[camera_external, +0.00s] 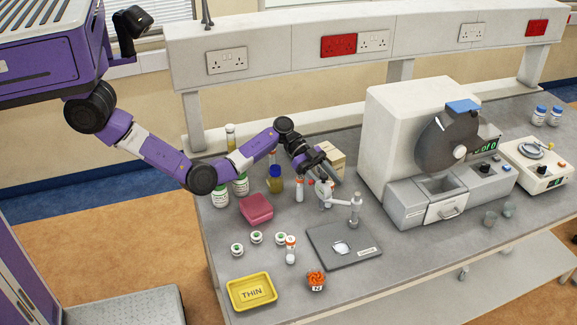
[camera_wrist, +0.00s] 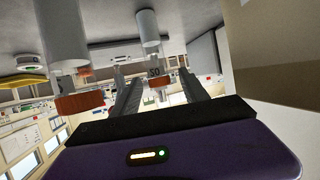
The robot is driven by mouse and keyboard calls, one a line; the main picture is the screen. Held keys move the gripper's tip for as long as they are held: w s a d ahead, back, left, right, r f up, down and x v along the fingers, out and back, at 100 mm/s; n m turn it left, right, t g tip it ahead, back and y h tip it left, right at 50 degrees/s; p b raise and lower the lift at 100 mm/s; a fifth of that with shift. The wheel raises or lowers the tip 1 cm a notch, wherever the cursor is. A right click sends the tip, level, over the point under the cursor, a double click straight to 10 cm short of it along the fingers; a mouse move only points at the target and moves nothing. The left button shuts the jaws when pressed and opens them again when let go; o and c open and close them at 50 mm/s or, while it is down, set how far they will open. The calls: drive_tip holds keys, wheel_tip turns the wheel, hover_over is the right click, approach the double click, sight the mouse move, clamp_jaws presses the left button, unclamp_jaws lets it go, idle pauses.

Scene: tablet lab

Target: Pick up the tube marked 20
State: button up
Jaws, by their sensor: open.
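Several white tubes with orange caps stand on the grey bench. In the external view one tube (camera_external: 299,191) stands just left of and below my gripper (camera_external: 328,172), and another tube (camera_external: 290,252) stands nearer the front. In the wrist view, which is upside down, a tube with a dark number label (camera_wrist: 154,70) shows between the two open fingers of my gripper (camera_wrist: 157,82). The number is small and hard to read. A larger-looking tube (camera_wrist: 66,80) with an orange cap is outside the fingers on the left. My gripper is open and holds nothing.
A pink box (camera_external: 257,209), small white jars (camera_external: 255,237) and a yellow THIN tray (camera_external: 252,291) lie left and front. A dark plate (camera_external: 345,258) is in front. A tall white machine (camera_external: 400,120) stands right, and a cardboard box (camera_external: 334,152) is behind my gripper.

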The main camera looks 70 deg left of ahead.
drive_tip(key=shift+w+d+f, duration=0.1)
drive_tip(key=shift+d+f, duration=0.05)
drive_tip(key=shift+d, duration=0.1)
clamp_jaws()
